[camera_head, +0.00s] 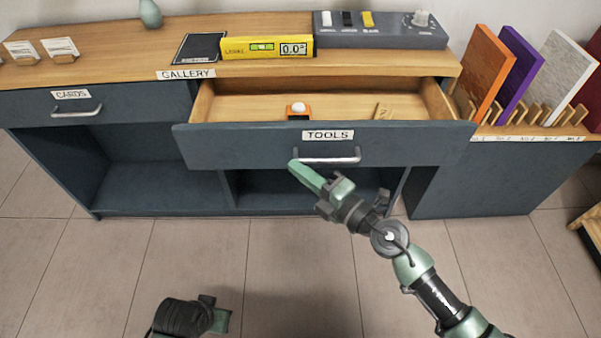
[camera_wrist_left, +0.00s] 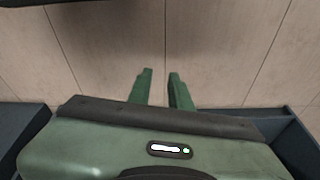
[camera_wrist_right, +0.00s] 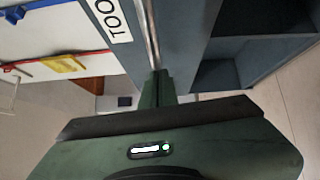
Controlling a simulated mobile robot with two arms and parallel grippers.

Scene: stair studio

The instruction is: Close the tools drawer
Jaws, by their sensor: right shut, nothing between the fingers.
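The tools drawer (camera_head: 240,147) is pulled out of the cabinet, with a dark blue-grey front, a TOOLS label and a metal bar handle (camera_head: 328,157). Inside lie an orange item with a white knob (camera_head: 298,110) and a small tan piece (camera_head: 382,111). My right gripper (camera_head: 294,166) is shut and empty, its tips by the left end of the handle. In the right wrist view the shut fingers (camera_wrist_right: 157,78) are close to the handle bar (camera_wrist_right: 150,30); I cannot tell whether they touch. My left gripper (camera_wrist_left: 159,74) is open and empty above the floor.
The CARDS drawer (camera_head: 40,108) is shut on the left. On the counter stand a yellow level (camera_head: 266,47), a grey switch box (camera_head: 380,30) and a dark pad (camera_head: 199,48). Coloured panels (camera_head: 484,72) stand in a rack at right. The tiled floor in front is clear.

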